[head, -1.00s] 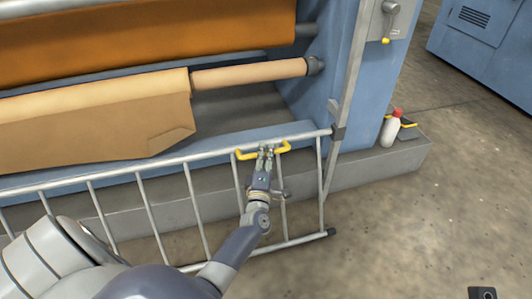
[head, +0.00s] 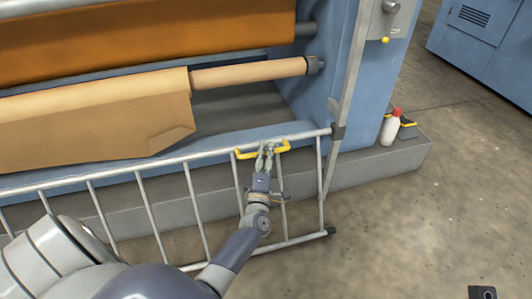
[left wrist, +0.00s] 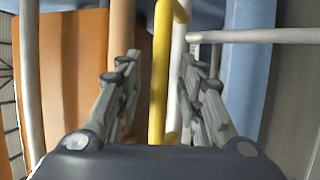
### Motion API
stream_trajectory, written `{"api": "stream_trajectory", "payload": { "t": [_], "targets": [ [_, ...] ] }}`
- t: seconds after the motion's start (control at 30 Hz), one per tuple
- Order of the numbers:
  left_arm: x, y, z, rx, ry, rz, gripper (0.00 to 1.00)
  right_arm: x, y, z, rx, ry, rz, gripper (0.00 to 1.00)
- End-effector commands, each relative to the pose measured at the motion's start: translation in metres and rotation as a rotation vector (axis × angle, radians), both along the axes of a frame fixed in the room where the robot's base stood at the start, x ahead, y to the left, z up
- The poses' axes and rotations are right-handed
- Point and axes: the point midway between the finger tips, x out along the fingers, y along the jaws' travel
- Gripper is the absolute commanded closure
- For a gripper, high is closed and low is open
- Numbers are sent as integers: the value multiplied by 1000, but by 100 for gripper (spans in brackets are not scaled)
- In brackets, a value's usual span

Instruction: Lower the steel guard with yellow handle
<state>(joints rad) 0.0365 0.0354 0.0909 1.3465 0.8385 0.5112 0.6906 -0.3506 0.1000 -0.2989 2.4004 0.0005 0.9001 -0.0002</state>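The steel guard (head: 147,204) is a ladder-like frame of grey tubes along the front of the blue machine, low, with its lower rail near the floor. Its top rail meets a dark clamp at the upright post (head: 352,75). The yellow handle (head: 246,155) sits on the top rail near its right end. My left gripper (head: 265,150) is at the handle. In the left wrist view, the yellow handle (left wrist: 158,75) runs between the two fingers with a gap on each side, so the gripper is open around it. My right gripper is not in view.
Behind the guard are an orange roll (head: 150,30) and a tan sheet (head: 95,125) on rollers. A white bottle with a red cap (head: 390,128) stands on the grey plinth (head: 385,165). A yellow-knobbed lever (head: 385,40) is on the machine.

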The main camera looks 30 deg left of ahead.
Motion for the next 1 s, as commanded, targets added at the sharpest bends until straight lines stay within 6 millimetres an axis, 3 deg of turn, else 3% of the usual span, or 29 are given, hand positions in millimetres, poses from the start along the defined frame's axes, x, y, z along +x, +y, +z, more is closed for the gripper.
{"api": "stream_trajectory", "payload": {
  "t": [0.5, 0.7, 1.0],
  "targets": [
    [-87, -44, -18, -2, 4, -2, 65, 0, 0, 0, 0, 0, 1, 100],
    [-98, -50, -20, -1, 2, 0, 65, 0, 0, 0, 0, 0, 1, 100],
    [-99, -50, -20, -1, 2, -1, 65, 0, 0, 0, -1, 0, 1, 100]
  ]
}}
